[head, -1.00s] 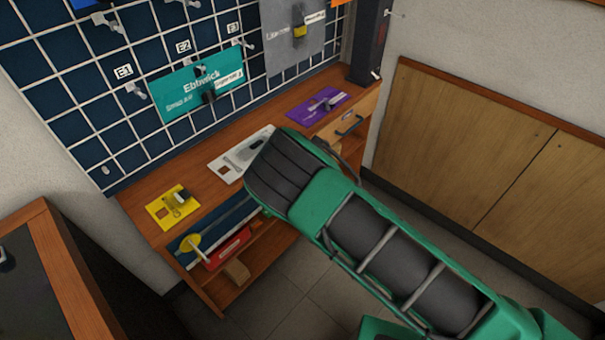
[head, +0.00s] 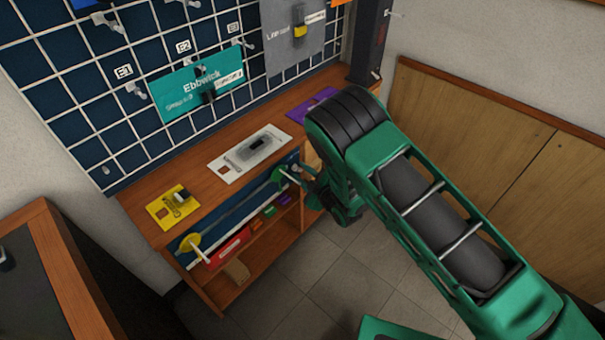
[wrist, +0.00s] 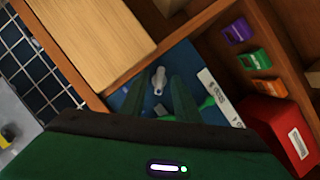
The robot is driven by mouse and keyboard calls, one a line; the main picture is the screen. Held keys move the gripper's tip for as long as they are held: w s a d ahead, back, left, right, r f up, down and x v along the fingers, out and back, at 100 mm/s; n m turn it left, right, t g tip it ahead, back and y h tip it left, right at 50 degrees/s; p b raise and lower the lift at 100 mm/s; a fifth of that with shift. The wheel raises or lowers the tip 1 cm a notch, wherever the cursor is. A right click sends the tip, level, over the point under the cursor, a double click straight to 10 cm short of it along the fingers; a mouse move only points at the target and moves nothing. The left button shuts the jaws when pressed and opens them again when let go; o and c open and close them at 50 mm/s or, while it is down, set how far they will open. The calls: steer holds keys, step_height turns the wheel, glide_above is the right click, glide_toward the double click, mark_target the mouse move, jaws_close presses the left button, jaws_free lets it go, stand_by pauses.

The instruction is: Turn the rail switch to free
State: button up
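The rail is a blue panel (head: 232,213) under the bench's front edge. A yellow disc (head: 190,243) with a pale rod is at its left end, and a green disc (head: 279,175) with a pale rod is at its right end. No "free" marking is readable. In the wrist view a pale grey lever (wrist: 158,80) stands on the blue panel, with green parts partly hidden behind my fingers. My gripper (wrist: 165,85) is open, its fingertips close to the lever; contact cannot be told. In the head view my gripper (head: 303,178) is beside the green disc, partly hidden by my arm.
Yellow (head: 173,206), white (head: 249,153) and purple (head: 311,106) plates lie on the bench top. The shelf below holds a red box (head: 228,246) and small coloured blocks. A wooden drawer front (wrist: 92,35) is close to my gripper. The floor in front is clear.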

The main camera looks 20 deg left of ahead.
jaws_close()
steer(key=shift+w, duration=0.1)
steer(key=m+g, duration=0.2)
steer(key=m, duration=0.1)
steer(key=shift+w+d+r, duration=0.15)
steer(key=shift+w+d, duration=0.05)
steer(key=m+g+y, duration=0.1)
steer(key=m+g, duration=0.1)
steer(key=m, duration=0.1)
steer(key=m+g+y, duration=0.1)
steer(key=m, duration=0.2)
steer(key=w+m+g+y, duration=0.1)
steer(key=m+g, duration=0.1)
steer(key=m, duration=0.1)
steer(key=shift+d+g, duration=0.2)
steer(key=shift+g, duration=0.1)
stand_by(0.5)
steer(key=shift+f, duration=0.2)
